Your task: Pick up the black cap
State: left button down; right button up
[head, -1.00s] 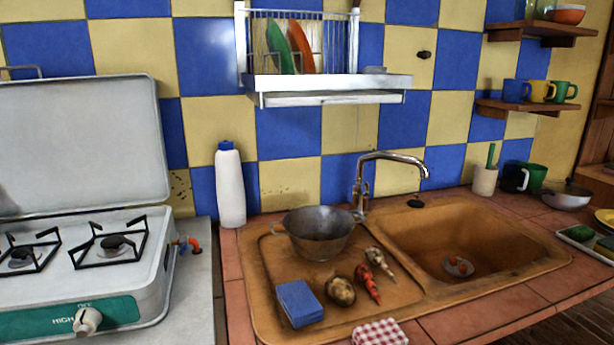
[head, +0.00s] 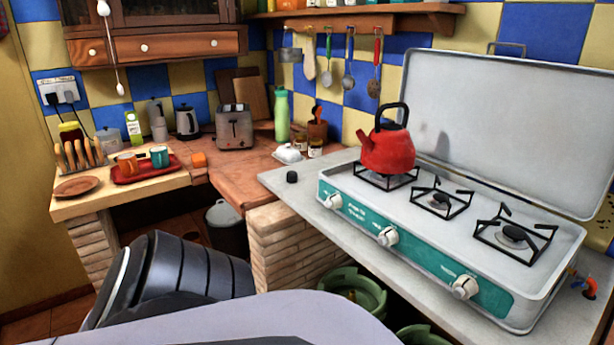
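A small black cap (head: 292,177) stands on the pale grey countertop (head: 310,192), near its left end and left of the stove. It looks like a short dark cylinder and nothing touches it. Neither of my grippers shows in the head view. Parts of my own body fill the bottom of the view, below and in front of the counter.
A white gas stove (head: 420,235) with an open lid and a red kettle (head: 388,150) stands right of the cap. A white cloth-like item (head: 288,153) and small jars (head: 315,148) stand behind it. A toaster (head: 234,127) is further left. The counter around the cap is clear.

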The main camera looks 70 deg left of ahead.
aim_at(292, 177)
jog(key=u, duration=2.35)
